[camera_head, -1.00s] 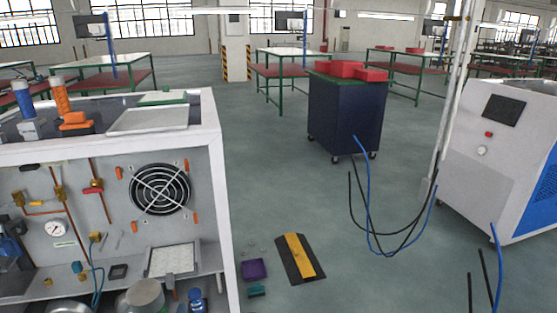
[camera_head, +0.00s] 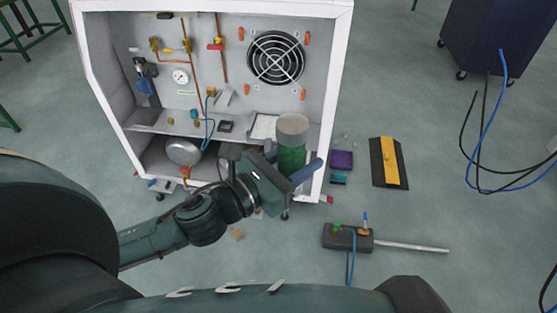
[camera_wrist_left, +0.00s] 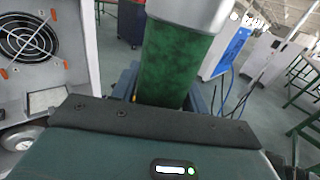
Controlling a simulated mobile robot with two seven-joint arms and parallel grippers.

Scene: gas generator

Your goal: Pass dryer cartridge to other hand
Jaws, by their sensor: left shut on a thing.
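The dryer cartridge (camera_head: 291,146) is a green cylinder with a pale grey cap, upright in front of the lower right of the open cabinet. My left gripper (camera_head: 301,174) is shut on it, with a dark blue finger showing on its right side. In the left wrist view the green body of the cartridge (camera_wrist_left: 173,68) rises between the fingers, with the cap cut off by the top edge. The cartridge's lower end is hidden behind the gripper. My right gripper is not seen in either view.
The open white cabinet (camera_head: 345,50) holds a fan (camera_head: 275,58), a gauge (camera_head: 180,76) and pipes. A purple bin (camera_head: 341,160), a black and yellow ramp (camera_head: 388,162) and a grey device with a rod (camera_head: 347,238) lie on the floor to the right.

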